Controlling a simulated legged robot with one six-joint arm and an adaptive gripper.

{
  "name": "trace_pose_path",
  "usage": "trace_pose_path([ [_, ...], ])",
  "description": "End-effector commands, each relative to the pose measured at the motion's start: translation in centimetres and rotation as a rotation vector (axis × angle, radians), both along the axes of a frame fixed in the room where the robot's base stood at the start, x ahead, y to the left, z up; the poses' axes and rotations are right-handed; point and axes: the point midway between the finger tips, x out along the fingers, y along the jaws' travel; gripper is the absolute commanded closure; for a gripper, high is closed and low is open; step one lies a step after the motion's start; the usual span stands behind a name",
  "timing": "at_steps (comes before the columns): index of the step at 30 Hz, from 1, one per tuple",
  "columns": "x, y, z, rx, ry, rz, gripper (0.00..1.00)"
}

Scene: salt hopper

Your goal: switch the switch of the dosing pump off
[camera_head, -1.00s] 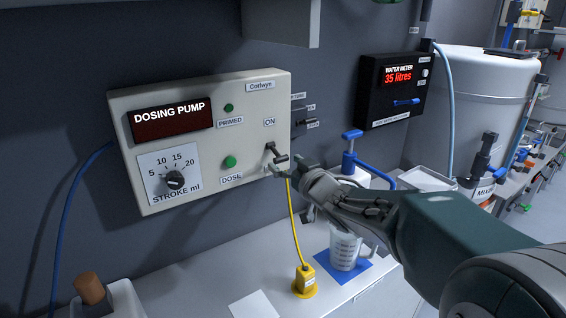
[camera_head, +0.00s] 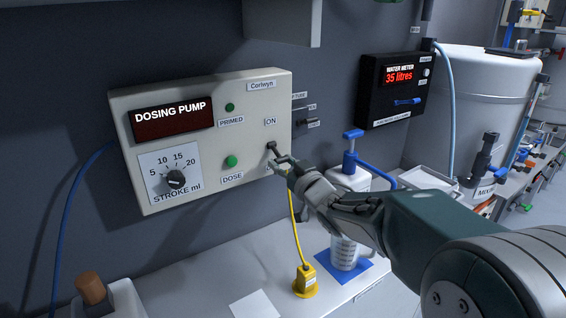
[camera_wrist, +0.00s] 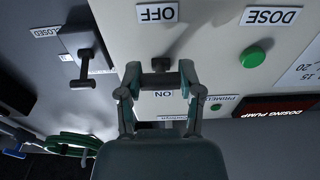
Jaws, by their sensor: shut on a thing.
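The dosing pump (camera_head: 205,110) is a pale box on the wall with a red display, a stroke dial (camera_head: 176,181) and a green DOSE button (camera_head: 231,161). Its black switch (camera_head: 271,147) is at the lower right, under the ON label (camera_head: 270,122). My gripper (camera_head: 283,163) is at the switch and hides part of the label below it. In the wrist view, turned upside down, my gripper (camera_wrist: 160,78) has its fingers shut on the black bar of the switch (camera_wrist: 161,83). The OFF label (camera_wrist: 157,12) and the ON label show on either side of it.
A second black lever (camera_wrist: 86,66) with a CLOSED label is beside the pump. A water meter (camera_head: 393,88) hangs at right.

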Motion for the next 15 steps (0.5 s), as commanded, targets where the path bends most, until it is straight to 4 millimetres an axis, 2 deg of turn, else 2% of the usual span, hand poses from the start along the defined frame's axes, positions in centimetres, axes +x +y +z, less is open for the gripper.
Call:
trace_pose_path([
  [13, 0.01, 0.04, -0.23, 0.023, -0.039, -0.003, 1.00],
  [14, 0.01, 0.04, -0.24, 0.023, -0.039, -0.003, 0.39],
  [15, 0.01, 0.03, -0.25, 0.023, -0.039, -0.003, 0.21],
])
